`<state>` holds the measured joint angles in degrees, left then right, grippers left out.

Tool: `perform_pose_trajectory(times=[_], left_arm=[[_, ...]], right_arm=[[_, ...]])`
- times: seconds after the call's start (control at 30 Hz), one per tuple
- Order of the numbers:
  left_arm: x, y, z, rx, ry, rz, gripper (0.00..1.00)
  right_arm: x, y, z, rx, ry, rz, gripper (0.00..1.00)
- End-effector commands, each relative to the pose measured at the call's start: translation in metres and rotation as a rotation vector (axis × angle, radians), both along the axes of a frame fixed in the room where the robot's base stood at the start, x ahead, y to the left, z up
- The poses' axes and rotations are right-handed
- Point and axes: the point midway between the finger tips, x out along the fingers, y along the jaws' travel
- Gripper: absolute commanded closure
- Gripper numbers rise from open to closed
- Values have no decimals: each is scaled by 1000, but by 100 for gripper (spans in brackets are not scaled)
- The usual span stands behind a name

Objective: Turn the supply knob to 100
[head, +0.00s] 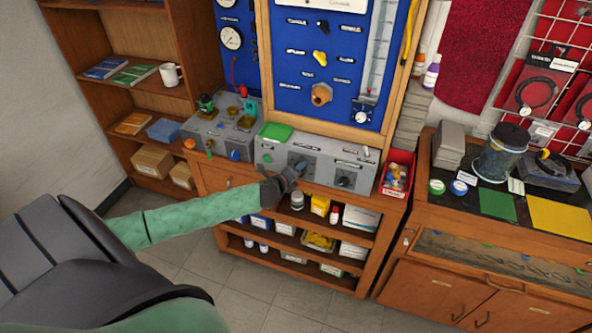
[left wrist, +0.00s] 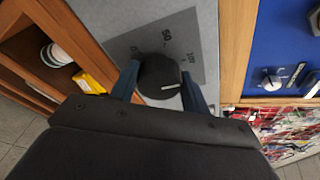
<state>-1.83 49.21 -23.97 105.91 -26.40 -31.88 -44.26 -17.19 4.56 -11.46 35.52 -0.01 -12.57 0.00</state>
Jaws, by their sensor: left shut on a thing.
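The supply knob (left wrist: 158,72) is a round dark knob with a white pointer line, on a grey plate of the bench unit. In the left wrist view its pointer lies near the knob's lower right edge and points right. My left gripper (left wrist: 161,80) is shut on the knob, with one blue finger on each side. In the head view the left gripper (head: 296,170) reaches the front of the grey unit (head: 270,153) and partly hides the knob. My right gripper is not in view.
Another dark knob (head: 344,181) sits to the right on the same unit. A green item (head: 277,131) lies on top of the unit. A red bin (head: 397,172) stands at its right end, and a smaller grey unit (head: 215,125) with valves stands at its left.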

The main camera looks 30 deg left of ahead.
Motion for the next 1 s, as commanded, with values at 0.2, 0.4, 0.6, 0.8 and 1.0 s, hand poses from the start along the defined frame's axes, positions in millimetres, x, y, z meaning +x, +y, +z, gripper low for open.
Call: perform_pose_trajectory(times=[0.2, 0.4, 0.6, 0.8, 1.0], left_arm=[[-1, -1, -3, 0, 3, -2, 76], [-1, -1, -3, -1, 3, -1, 38], [-1, -1, -2, 0, 2, -1, 32], [-4, 0, -2, 1, 2, 0, 32], [-23, -2, 2, 1, 3, -3, 32]], right_arm=[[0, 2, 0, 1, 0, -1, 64], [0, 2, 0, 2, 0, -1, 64], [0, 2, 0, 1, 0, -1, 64], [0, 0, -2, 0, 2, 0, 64], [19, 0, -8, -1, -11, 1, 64]])
